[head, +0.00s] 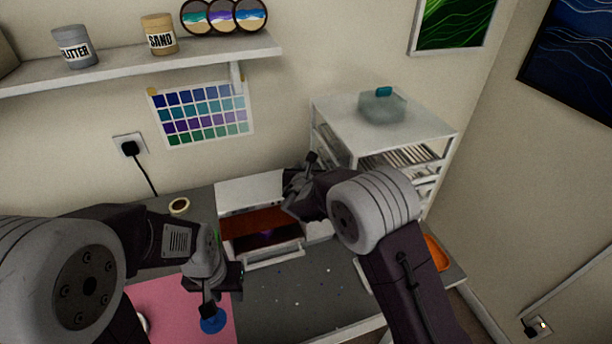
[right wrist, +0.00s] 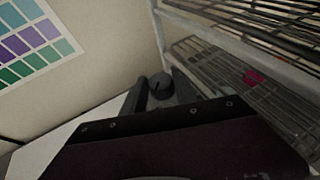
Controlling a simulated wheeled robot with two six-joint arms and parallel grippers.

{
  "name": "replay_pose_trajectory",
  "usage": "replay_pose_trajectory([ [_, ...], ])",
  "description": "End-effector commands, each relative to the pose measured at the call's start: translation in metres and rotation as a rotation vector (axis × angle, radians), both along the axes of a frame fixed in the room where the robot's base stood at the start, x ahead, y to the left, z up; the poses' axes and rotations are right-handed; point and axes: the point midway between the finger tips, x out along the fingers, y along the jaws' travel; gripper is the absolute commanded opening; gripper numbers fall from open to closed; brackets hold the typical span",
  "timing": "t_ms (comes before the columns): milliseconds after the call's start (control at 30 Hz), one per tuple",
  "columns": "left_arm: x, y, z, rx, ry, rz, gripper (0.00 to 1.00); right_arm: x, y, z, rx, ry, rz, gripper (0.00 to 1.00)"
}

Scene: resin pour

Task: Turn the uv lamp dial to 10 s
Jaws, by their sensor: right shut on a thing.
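The uv lamp (head: 250,188) is a white box against the back wall, with a red-brown inside and its drawer (head: 275,256) pulled out. A small purple thing shows dimly inside. In the right wrist view, a dark round dial (right wrist: 161,84) stands on the white top, between the two fingers of my right gripper (right wrist: 160,92). That gripper is shut on the dial. In the head view my right gripper (head: 299,182) is at the lamp's right end and hides the dial; its setting cannot be read.
A white rack (head: 385,135) with wire shelves stands close to the right of the lamp. A tape roll (head: 179,206) lies left of the lamp. The dark speckled mat (head: 305,295) in front is mostly clear.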

Motion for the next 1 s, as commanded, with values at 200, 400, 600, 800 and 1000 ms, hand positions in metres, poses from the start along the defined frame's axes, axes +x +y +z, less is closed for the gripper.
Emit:
replay_pose_trajectory([
  [200, 0.0, 0.0, 0.002, 0.0, 0.0, 0.0, 0.36, 0.0, 0.0, -0.001, -0.002, 0.004, 0.001, 0.0],
  [400, 0.0, 0.0, 0.002, 0.0, 0.0, 0.0, 0.36, 0.0, 0.0, -0.001, -0.002, 0.004, 0.001, 0.56],
  [600, 0.0, 0.0, 0.001, 0.0, 0.0, 0.0, 0.36, -0.001, 0.001, 0.0, -0.001, 0.004, 0.0, 0.56],
  [800, 0.0, 0.0, -0.008, 0.0, 0.0, 0.0, 0.36, -0.033, 0.003, 0.012, 0.0, 0.002, 0.003, 0.56],
  [1000, 0.0, 0.0, -0.012, 0.0, 0.0, 0.0, 0.36, -0.07, 0.006, 0.028, -0.001, 0.003, 0.004, 0.56],
])
